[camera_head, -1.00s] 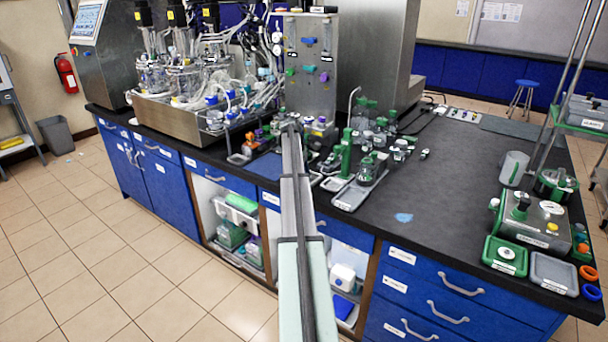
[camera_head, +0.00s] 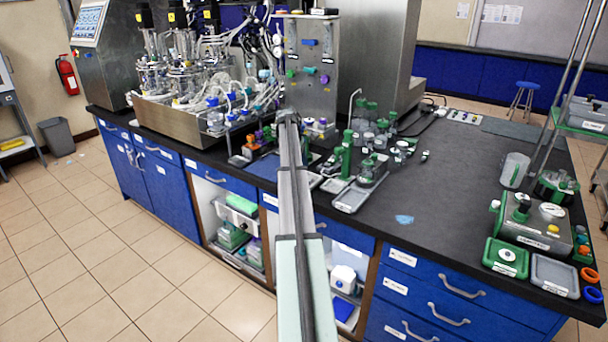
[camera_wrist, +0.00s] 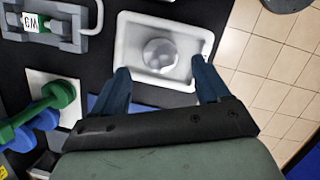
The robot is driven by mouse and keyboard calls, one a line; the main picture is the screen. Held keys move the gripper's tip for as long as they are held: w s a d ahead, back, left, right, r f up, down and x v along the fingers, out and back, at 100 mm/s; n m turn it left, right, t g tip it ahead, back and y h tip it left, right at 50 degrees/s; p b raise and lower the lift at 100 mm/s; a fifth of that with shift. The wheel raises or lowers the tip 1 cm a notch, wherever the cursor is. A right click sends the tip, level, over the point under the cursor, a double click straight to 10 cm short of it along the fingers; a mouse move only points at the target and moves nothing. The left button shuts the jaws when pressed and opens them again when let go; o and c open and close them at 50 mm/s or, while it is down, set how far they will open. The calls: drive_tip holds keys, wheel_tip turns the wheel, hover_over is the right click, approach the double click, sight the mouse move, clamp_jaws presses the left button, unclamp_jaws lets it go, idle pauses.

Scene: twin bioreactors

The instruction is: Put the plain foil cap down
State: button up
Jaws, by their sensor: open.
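A round silvery cap (camera_wrist: 160,54), which looks like the plain foil cap, lies in a shallow white tray (camera_wrist: 130,30) in the wrist view. My gripper (camera_wrist: 160,75) is open, with its two dark blue fingers apart. The fingertips are at the tray's near side, one on each side of the cap in the picture, and nothing is seen held between them. In the head view my arm covers the spot, and neither the cap nor the fingertips can be made out.
In the wrist view, a grey clamp-like fixture (camera_wrist: 72,28) is at the upper left, and green and blue dumbbell-shaped parts (camera_wrist: 45,112) lie at the left. The bench edge and floor (camera_wrist: 262,62) are at the right. In the head view, a tall steel panel (camera_head: 311,65) stands behind my arm.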

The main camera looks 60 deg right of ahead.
drive_tip(key=v, duration=0.7)
drive_tip(key=shift+r, duration=0.25)
